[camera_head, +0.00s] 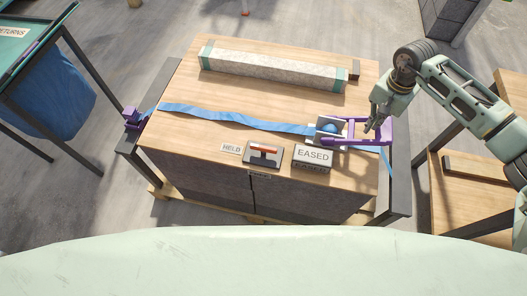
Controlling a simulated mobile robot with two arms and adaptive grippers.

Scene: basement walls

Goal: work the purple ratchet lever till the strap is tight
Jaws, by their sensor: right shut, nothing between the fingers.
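The purple ratchet lever (364,143) is an open frame at the right end of the wooden table top, reaching right from a grey ratchet body with a blue strap roll (329,129). The blue strap (232,116) runs left across the top to a purple bracket (131,118) at the left edge. It looks slightly wavy. A short blue strap end hangs at the right edge. My right gripper (372,128) is shut and empty, its fingertips pointing down at the lever frame; I cannot tell whether they touch it. My left gripper is not in view.
A long grey speckled beam (272,68) with green ends lies along the back of the top. A red-and-white switch (263,154) sits at the front between the HELD sign (231,148) and the EASED sign (312,156). A lower wooden table (462,190) stands right.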

